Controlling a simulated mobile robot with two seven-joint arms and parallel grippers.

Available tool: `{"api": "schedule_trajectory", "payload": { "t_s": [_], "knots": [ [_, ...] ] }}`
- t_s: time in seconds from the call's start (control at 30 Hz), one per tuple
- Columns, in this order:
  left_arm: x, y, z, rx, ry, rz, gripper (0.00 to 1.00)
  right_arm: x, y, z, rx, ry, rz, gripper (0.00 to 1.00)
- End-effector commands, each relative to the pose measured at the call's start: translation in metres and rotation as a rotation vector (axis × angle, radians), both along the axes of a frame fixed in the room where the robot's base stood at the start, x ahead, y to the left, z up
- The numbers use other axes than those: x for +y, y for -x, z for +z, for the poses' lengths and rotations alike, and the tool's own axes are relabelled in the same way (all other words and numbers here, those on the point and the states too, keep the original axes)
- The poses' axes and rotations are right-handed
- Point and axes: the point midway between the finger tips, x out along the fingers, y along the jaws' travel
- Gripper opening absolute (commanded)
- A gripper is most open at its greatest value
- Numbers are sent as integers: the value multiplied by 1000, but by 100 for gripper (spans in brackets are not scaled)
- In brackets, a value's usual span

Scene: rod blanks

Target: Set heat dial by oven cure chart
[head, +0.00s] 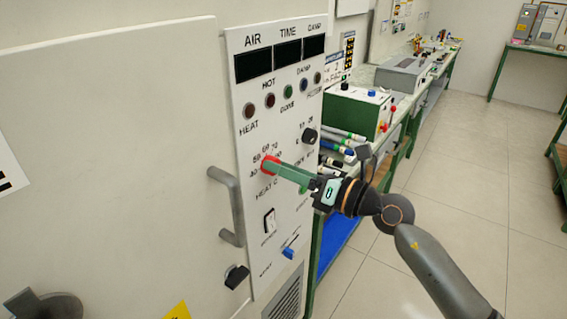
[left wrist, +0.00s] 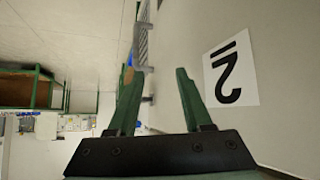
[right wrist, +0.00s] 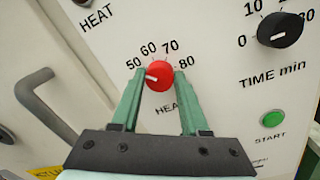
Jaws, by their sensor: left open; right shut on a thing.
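The red heat dial (head: 269,164) is on the oven's white control panel (head: 292,215). In the right wrist view, the dial (right wrist: 159,76) has a white mark pointing left, just below the printed 50; 60, 70 and 80 also show. The 40 shows in the head view. My right gripper (right wrist: 160,80) is shut on the dial, one green finger on each side. My left gripper (left wrist: 156,82) is open and empty, facing the pale oven front near a white label (left wrist: 230,70) with a black 12. No readable cure chart shows.
The black time knob (right wrist: 280,30) and green start button (right wrist: 272,118) are right of the dial. A grey door handle (head: 228,205) stands out left of the panel. The panel's displays (head: 288,52) are dark. A cluttered bench (head: 403,76) runs behind; the floor at right is clear.

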Motion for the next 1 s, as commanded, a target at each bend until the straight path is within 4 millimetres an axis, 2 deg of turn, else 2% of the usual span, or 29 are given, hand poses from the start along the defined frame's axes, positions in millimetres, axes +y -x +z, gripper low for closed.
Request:
{"api": "schedule_trajectory", "payload": {
  "t_s": [0.33, 0.37, 0.6, 0.87, 1.0],
  "knots": [
    [-1, 0, 0, 1, 0, -1, 50, 0, 0, -1, 3, -1, 1, 0],
    [-1, 0, 0, 1, 0, -1, 50, 0, 0, -1, 3, 0, 1, 48],
    [-1, 0, 0, 2, 1, -2, 50, 0, 0, -1, 2, 0, 1, 75],
    [-1, 0, 0, 2, 1, -2, 50, -1, 0, -1, 2, -1, 0, 75],
    [-1, 1, -3, 2, 1, -2, 50, -12, 7, -2, 1, 0, -2, 75]
  ]
}}
